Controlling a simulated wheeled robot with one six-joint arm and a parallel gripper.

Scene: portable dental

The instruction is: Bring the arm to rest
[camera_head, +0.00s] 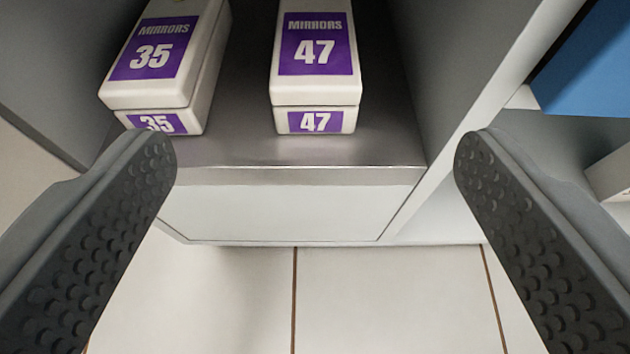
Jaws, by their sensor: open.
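My gripper (315,158) is open and empty, its two dark dimpled fingers wide apart at the left and right of the view. Between and beyond the fingertips stand two white boxes with purple labels. One is the box marked MIRRORS 47 (316,88), near the middle. The other is the box marked MIRRORS 35 (150,95), to its left and slightly turned. The left fingertip overlaps the lower front of box 35 in the picture; I cannot tell that they touch.
Both boxes stand on a grey metal shelf (240,150) with a pale front panel (280,212) below. Cabinet walls rise on both sides. A blue object (590,65) sits in a compartment at the right, with a white item (612,172) lower down. Bare tiled floor (390,295) lies below.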

